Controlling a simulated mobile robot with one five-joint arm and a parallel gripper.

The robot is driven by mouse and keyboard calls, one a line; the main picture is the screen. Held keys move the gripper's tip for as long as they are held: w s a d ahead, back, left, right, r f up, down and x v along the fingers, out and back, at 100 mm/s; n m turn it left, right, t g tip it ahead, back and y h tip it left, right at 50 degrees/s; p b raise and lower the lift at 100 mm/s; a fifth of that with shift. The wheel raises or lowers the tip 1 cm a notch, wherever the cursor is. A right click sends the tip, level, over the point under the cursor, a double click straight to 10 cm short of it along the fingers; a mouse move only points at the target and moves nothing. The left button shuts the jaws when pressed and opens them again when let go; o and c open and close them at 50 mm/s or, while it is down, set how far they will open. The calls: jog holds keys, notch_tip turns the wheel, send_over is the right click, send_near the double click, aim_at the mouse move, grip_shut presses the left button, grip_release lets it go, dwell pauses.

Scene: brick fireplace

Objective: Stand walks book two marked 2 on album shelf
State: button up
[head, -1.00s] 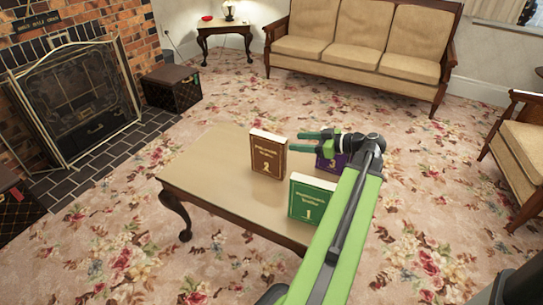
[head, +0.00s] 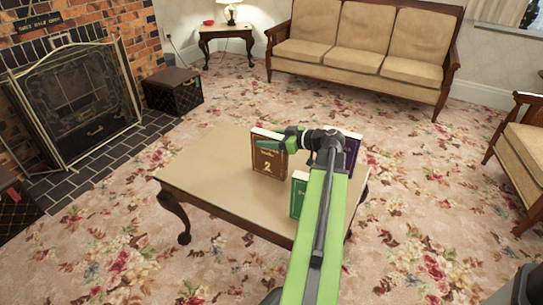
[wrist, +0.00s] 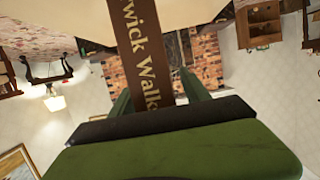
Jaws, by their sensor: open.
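Book two (head: 268,160), brown with a gold 2, stands upright on the coffee table (head: 205,165). My gripper (head: 272,144) is at the book's upper part, partly covering its front. In the wrist view, which looks upside down, the book's brown spine (wrist: 143,50) with pale lettering runs between my two fingers (wrist: 158,95). The jaws are open, and I cannot tell whether they touch the book. A brown wooden shelf-like unit (wrist: 262,24) shows at the upper right of the wrist view; I cannot tell whether it is the album shelf.
The green book (head: 298,196) stands nearer me, partly behind my arm. A purple book (head: 353,150) stands right of my wrist. The table's left half is bare. A fireplace (head: 75,100), a dark trunk (head: 172,92) and a sofa (head: 365,45) stand around; patterned carpet lies open between.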

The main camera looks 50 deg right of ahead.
grip_shut()
dwell(0.3)
jog(key=shift+r, duration=0.1)
dwell(1.0)
